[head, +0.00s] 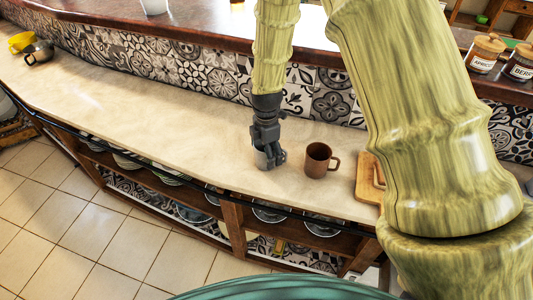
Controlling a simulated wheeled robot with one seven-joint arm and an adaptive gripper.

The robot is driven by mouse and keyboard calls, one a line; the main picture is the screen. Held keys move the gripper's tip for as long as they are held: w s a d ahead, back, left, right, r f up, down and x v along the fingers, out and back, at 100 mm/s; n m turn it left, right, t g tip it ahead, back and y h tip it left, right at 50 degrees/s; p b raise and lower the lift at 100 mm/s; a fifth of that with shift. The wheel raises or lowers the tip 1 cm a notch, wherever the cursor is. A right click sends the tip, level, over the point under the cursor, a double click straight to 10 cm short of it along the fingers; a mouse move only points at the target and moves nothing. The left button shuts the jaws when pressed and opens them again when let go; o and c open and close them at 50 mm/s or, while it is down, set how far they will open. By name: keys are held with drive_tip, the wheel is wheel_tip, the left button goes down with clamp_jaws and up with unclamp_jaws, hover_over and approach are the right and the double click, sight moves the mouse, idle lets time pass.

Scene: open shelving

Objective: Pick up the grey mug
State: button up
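The brown mug (318,160) stands close on the right, with a wooden board (367,180) beyond it. A dark grey mug (40,52) and a yellow one (21,41) stand far left. The counter (150,110) between is clear. Plates fill the shelves below.

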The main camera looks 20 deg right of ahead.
drive_tip(key=c, duration=0.9)
